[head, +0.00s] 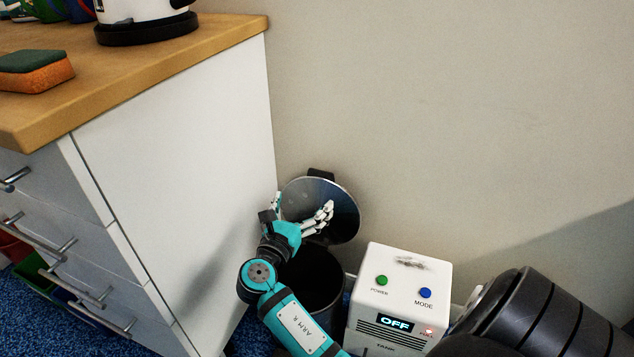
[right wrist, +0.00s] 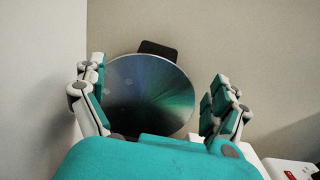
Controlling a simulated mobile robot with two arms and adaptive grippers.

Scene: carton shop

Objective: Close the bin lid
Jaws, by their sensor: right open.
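The bin (head: 318,276) stands on the floor between the cabinet and a white appliance, and its inside looks dark. Its round metal lid (head: 342,205) is raised, tilted up near the wall behind the bin. The lid also shows in the right wrist view (right wrist: 150,95), between the two fingers. My right gripper (head: 302,208) is open and empty in front of the lid, above the bin's opening. In the right wrist view the gripper (right wrist: 155,98) has its fingers spread on either side of the lid. I cannot tell whether a finger touches it. My left gripper is not in view.
A white cabinet (head: 185,150) with a wooden top (head: 150,62) stands close on the left. A white appliance (head: 400,290) with buttons and an OFF display stands right of the bin. A sponge (head: 36,72) lies on the wooden top. The wall is close behind the lid.

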